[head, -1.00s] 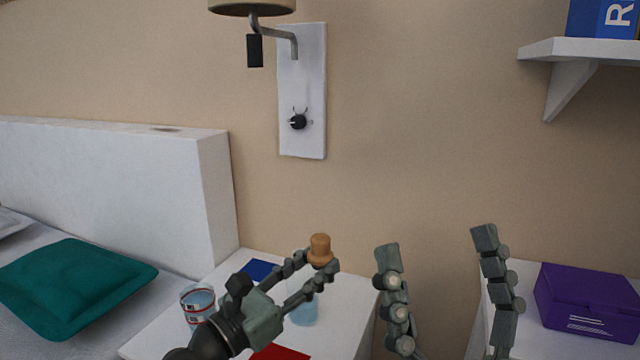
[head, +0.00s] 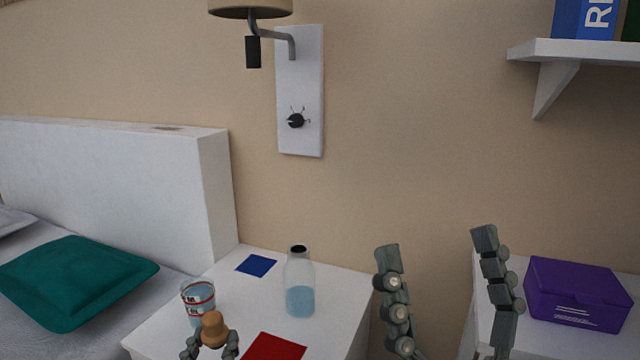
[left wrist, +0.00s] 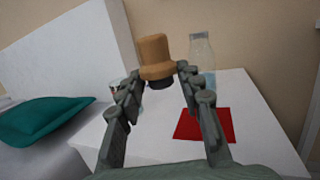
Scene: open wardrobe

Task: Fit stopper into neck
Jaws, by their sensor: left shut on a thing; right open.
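The cork stopper (head: 213,328) is held in my left gripper (head: 211,345), low in the head view in front of the glass of water. In the left wrist view the stopper (left wrist: 156,60) is upright between the fingertips, its dark lower end pointing down. The clear bottle (head: 299,285), part filled with blue liquid, stands upright on the white bedside table, its neck open. The bottle also shows in the left wrist view (left wrist: 203,58), behind and right of the stopper, apart from it. My right gripper (head: 490,250) is open and empty, raised right of the table.
A glass of water (head: 199,300) stands left of the bottle. A blue square (head: 256,265) and a red square (head: 274,347) lie on the white table (head: 340,285). A purple box (head: 577,294) sits on another white surface at right. A wall lamp (head: 300,90) hangs above.

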